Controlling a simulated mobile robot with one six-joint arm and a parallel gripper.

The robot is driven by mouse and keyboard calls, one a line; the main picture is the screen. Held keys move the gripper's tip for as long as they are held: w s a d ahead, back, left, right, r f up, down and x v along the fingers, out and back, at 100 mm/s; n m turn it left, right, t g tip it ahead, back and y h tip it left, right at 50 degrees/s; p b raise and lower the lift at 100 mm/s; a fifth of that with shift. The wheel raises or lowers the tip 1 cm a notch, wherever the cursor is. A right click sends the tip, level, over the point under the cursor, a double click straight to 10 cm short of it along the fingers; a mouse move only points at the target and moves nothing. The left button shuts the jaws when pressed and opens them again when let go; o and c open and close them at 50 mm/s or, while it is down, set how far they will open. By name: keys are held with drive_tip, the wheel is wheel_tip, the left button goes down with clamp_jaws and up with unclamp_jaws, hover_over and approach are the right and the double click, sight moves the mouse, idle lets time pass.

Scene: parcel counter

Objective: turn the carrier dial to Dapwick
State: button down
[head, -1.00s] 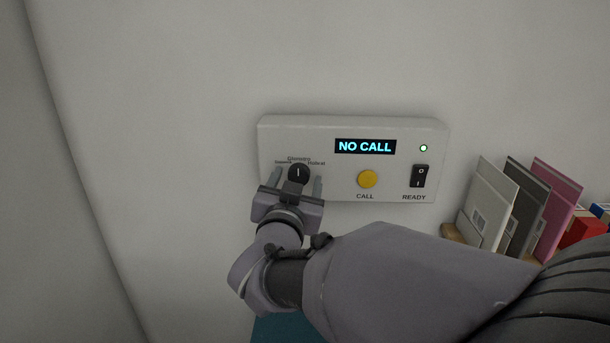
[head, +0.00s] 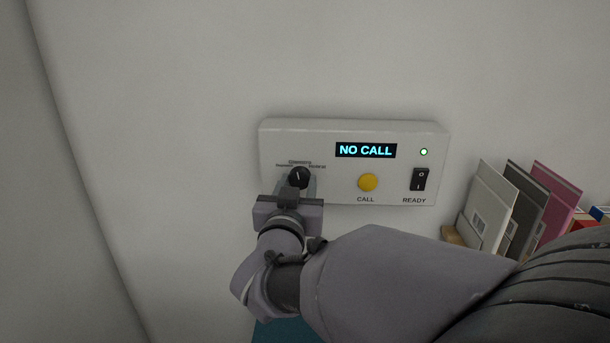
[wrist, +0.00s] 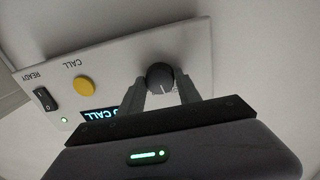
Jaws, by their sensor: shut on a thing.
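The carrier dial (head: 299,176) is a round black knob with a white pointer line, at the left of a pale wall panel (head: 320,133). Its pointer is near upright, leaning slightly left in the head view. Small labels (head: 300,163) arc above it, too blurred to read surely; the lower part of the dial's surround is hidden by my gripper. My gripper (head: 298,186) is shut on the dial, a finger on either side. In the wrist view the dial (wrist: 159,76) sits between the fingertips.
The panel also has a display (head: 366,150) reading NO CALL, a yellow CALL button (head: 368,182), a READY rocker switch (head: 420,179) and a lit green lamp (head: 424,152). Upright envelopes (head: 487,205) stand at right. The wall left of the panel is clear.

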drive_tip(key=n+p, duration=0.1)
drive_tip(key=n, duration=0.3)
drive_tip(key=shift+n+p, duration=0.3)
drive_tip(key=n+p, duration=0.1)
drive_tip(key=n, duration=0.4)
drive_tip(key=shift+f+y, duration=0.1)
drive_tip(key=shift+y, duration=0.3)
drive_tip(key=c, duration=0.8)
unclamp_jaws()
drive_tip(key=shift+c, duration=0.2)
drive_tip(key=shift+s, duration=0.1)
drive_tip(key=s+a+f+b, duration=0.1)
drive_tip(key=s+b, duration=0.2)
drive_tip(key=s, duration=1.4)
